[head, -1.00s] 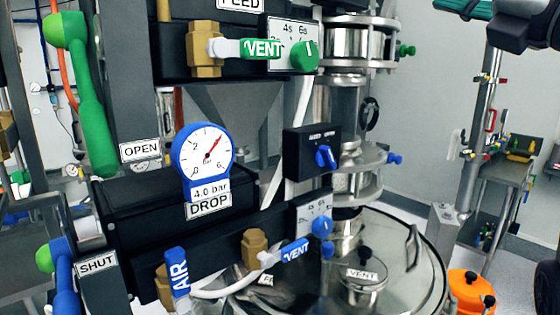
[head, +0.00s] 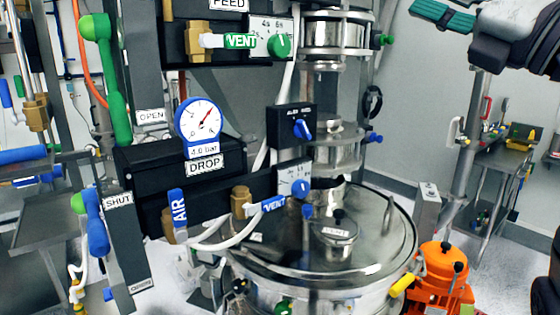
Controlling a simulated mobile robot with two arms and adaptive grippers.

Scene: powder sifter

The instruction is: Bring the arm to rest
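Part of my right arm (head: 515,32) reaches in at the upper right, grey and white with dark parts. A dark piece with a teal band (head: 443,14) at its left end seems to belong to my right gripper. It is cut by the top edge, and its opening cannot be made out. It appears clear of the sifter, up and to the right of the steel column (head: 335,40). My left gripper is not in view.
The sifter's steel vessel (head: 300,262) stands at lower centre, below a pressure gauge (head: 199,120) and blue and green valve levers. An orange unit (head: 443,272) stands right of it. A steel side table (head: 490,160) is at the right. Open floor shows between.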

